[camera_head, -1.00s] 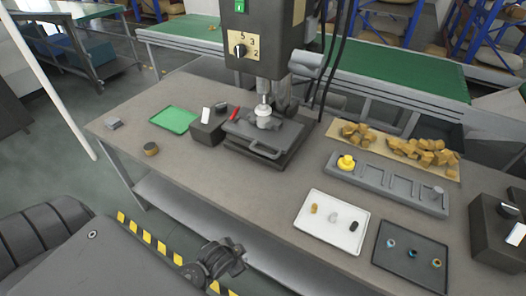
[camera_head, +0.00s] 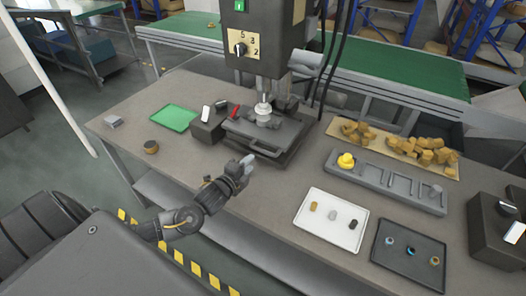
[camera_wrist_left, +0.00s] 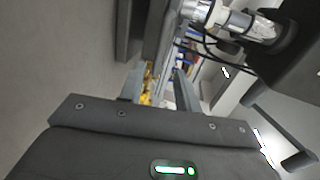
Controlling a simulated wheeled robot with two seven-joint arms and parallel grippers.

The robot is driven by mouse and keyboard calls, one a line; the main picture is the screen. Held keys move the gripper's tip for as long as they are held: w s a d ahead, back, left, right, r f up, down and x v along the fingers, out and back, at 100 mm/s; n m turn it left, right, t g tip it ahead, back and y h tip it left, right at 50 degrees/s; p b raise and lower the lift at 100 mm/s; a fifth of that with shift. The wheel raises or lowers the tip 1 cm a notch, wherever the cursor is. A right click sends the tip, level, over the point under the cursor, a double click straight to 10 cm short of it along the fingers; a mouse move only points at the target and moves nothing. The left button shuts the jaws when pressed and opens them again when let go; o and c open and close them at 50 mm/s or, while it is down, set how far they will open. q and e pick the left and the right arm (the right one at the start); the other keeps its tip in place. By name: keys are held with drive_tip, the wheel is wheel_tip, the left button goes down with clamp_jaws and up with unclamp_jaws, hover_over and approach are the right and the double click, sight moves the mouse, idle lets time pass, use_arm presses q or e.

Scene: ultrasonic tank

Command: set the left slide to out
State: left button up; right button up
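A dark sliding plate (camera_head: 240,141) with a loop handle at its front lies on the base under the press; it is the slide I see, and I cannot tell its exact set position. A white round part (camera_head: 263,119) is on its fixture beneath the press spindle. My left gripper (camera_head: 248,160) is just in front of the handle, over the table's front part, apparently not holding it. In the left wrist view, its two fingers (camera_wrist_left: 160,88) stand apart with nothing clearly between them. My right gripper is not in view.
A dark box with a white switch (camera_head: 207,127) and a green mat (camera_head: 175,118) lie left of the press. A white tray (camera_head: 302,222), black tray (camera_head: 390,265) and grey rack (camera_head: 400,186) fill the right.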

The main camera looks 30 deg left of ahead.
sight(263, 151)
use_arm(q)
drive_tip(key=shift+p+x, duration=1.1)
drive_tip(key=shift+x, duration=4.3)
clamp_jaws()
